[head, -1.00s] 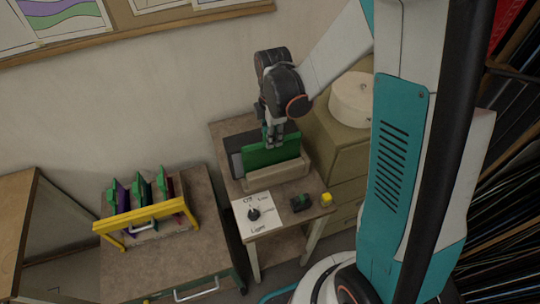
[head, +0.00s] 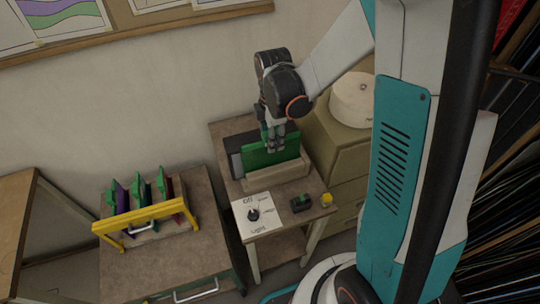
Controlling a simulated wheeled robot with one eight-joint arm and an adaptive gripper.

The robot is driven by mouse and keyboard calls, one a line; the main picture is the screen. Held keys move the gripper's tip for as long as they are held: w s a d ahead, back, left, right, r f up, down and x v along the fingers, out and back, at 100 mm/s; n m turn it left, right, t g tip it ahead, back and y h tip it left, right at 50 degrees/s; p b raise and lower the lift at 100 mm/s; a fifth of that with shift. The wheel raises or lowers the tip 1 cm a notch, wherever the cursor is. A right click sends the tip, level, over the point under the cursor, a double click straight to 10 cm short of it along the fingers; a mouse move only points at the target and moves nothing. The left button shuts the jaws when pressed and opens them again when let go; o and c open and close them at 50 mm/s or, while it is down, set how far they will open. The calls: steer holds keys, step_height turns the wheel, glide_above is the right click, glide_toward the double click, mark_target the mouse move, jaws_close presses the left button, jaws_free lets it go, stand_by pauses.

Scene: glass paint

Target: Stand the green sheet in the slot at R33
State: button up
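The green sheet (head: 262,157) stands upright in the pale wooden holder (head: 283,174) on the small table, in front of a grey panel (head: 236,155). My gripper (head: 273,148) points down at the sheet's top edge, right of its middle, with its fingers overlapping the sheet in the picture. The fingers are too small to tell whether they are closed on it. A yellow-framed rack (head: 140,215) on the left cabinet holds several upright sheets with green clips (head: 139,187). No label R33 is readable.
In front of the holder lie a white card with a light dial (head: 253,214), a dark-and-green device (head: 300,203) and a yellow block (head: 326,199). A round white container (head: 353,100) stands on drawers at right.

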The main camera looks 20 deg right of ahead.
steer(key=shift+r+p, duration=2.2)
steer(key=shift+r, duration=1.35)
steer(key=shift+o, duration=0.2)
